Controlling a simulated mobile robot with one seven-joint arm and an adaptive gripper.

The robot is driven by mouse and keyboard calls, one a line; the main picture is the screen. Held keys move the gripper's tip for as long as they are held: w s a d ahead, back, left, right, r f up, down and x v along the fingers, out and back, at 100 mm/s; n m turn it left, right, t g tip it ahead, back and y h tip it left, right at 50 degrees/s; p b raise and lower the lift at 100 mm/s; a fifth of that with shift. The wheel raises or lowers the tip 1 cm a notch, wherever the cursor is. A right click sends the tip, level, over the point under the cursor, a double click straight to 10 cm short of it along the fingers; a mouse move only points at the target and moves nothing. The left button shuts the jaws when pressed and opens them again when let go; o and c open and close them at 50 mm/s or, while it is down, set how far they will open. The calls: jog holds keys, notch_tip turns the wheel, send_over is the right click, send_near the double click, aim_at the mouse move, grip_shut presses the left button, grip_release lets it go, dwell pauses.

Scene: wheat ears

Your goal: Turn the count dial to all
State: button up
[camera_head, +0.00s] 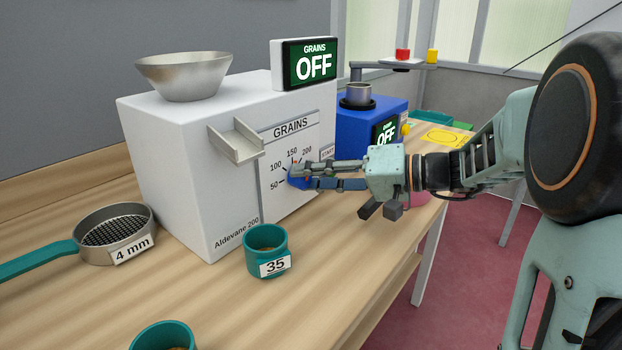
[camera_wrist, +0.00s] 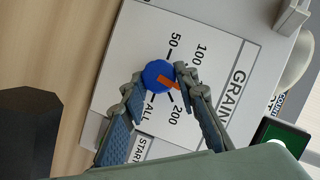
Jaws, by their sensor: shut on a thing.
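The blue count dial (camera_head: 297,181) is on the front of the white grain counter (camera_head: 180,165). In the wrist view the blue dial (camera_wrist: 155,74) carries an orange-red pointer, directed to the lower right, near the side of the 200 mark and away from ALL. The marks 50, 100, 200 and ALL show there; the 150 mark is hidden behind a finger. My gripper (camera_head: 304,174) is shut on the dial, with one finger on each side in the wrist view (camera_wrist: 158,76). The counter's screen (camera_head: 310,66) reads GRAINS OFF.
A teal cup marked 35 (camera_head: 266,252) stands in front of the counter, below my gripper. A 4 mm sieve (camera_head: 112,228) lies at the left, and another teal cup (camera_head: 163,336) is at the front. A blue machine (camera_head: 360,119) stands behind my gripper.

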dwell(0.4)
jog(key=o, duration=1.2)
jog(key=shift+c, duration=0.2)
jog(key=v, duration=1.2)
